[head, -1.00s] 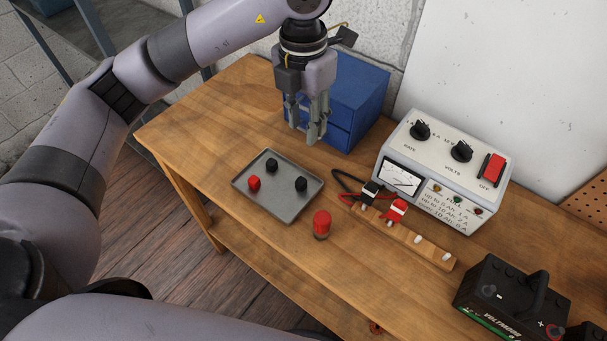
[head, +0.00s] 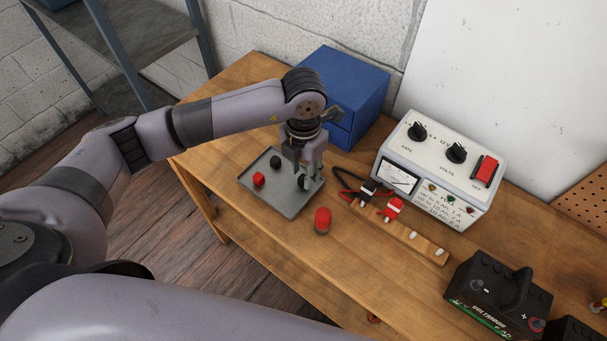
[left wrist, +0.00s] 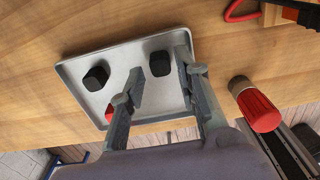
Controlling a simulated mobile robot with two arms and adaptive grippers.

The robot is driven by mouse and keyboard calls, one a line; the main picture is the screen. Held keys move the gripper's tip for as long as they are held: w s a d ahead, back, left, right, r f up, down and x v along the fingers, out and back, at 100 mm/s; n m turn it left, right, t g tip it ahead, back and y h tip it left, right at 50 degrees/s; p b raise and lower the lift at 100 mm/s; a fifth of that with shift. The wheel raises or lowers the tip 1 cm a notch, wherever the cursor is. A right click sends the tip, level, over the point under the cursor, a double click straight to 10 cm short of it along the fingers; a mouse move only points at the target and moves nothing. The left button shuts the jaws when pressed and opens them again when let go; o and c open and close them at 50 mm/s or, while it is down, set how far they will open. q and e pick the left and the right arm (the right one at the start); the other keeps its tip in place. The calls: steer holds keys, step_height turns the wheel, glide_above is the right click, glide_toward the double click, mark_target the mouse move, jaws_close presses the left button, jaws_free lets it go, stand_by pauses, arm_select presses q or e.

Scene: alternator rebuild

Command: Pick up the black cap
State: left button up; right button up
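Two black caps sit on a grey metal tray (head: 282,205): one towards the back (head: 275,161) and one on the right side (head: 304,182). In the left wrist view the right-hand cap (left wrist: 160,63) lies between the fingertip ends, and the other cap (left wrist: 96,77) is left of the fingers. My left gripper (head: 307,172) is low over the tray's right side, around the right-hand cap; it also shows in the left wrist view (left wrist: 160,70). Its fingers are open, with gaps visible beside the cap. I cannot tell how far they are above the tray floor. My right gripper is not in view.
A red cap (head: 259,180) is also on the tray. A red-topped cylinder (head: 322,220) stands just right of the tray. Black and red clamps (head: 392,209) with cables lie on a wooden strip. A blue cabinet (head: 357,85), charger (head: 440,165) and battery (head: 497,295) stand on the bench.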

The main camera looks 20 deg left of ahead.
arm_select(q)
steer(key=shift+f, duration=1.15)
steer(key=shift+c, duration=0.6)
steer(key=c, duration=0.4)
